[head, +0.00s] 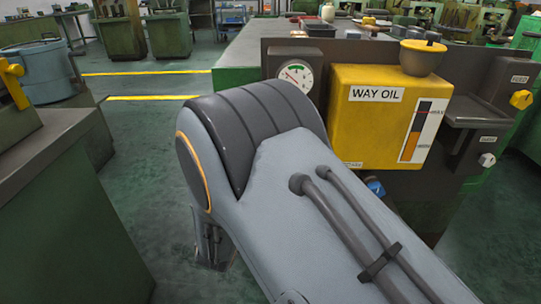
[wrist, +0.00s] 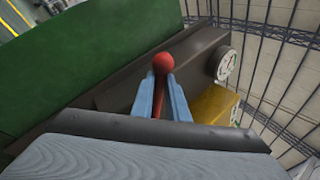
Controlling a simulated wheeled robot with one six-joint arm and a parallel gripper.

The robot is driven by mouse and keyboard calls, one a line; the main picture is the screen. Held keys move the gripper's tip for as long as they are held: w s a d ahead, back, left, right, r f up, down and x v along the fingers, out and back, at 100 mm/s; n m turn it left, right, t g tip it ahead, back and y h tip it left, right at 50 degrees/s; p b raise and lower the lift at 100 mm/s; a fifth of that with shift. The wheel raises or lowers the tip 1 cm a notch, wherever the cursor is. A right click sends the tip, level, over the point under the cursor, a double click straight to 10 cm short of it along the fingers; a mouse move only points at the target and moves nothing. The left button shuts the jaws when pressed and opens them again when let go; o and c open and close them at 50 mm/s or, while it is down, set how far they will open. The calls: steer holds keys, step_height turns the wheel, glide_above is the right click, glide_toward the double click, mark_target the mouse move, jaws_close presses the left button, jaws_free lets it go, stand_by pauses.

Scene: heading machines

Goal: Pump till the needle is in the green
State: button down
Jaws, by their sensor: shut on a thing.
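The round pressure gauge (head: 296,75) with a white face and a green band is on the dark panel, left of the yellow way oil tank (head: 345,123). Its needle is too small to read surely. In the wrist view the gauge (wrist: 224,63) is right of my gripper (wrist: 163,83). The gripper's two blue fingers are shut on the red-knobbed pump lever (wrist: 163,63), with the knob showing above the fingertips. In the head view my arm hides the lever and gripper. The tank has a sight glass (head: 416,130) with an orange level.
A yellow knob (head: 521,99) and a pale knob (head: 487,160) are on the panel's right side. A blue drum (head: 43,72) stands at the left. Green floor (head: 150,130) is open left of my arm.

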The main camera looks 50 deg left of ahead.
steer(key=shift+f, duration=0.1)
stand_by(0.3)
steer(key=c, duration=1.7)
jaws_free()
steer(key=shift+c, duration=0.2)
steer(key=shift+s, duration=0.1)
steer(key=v, duration=0.7)
steer(key=shift+s+f, duration=0.2)
steer(key=shift+s, duration=0.1)
steer(key=shift+d, duration=0.1)
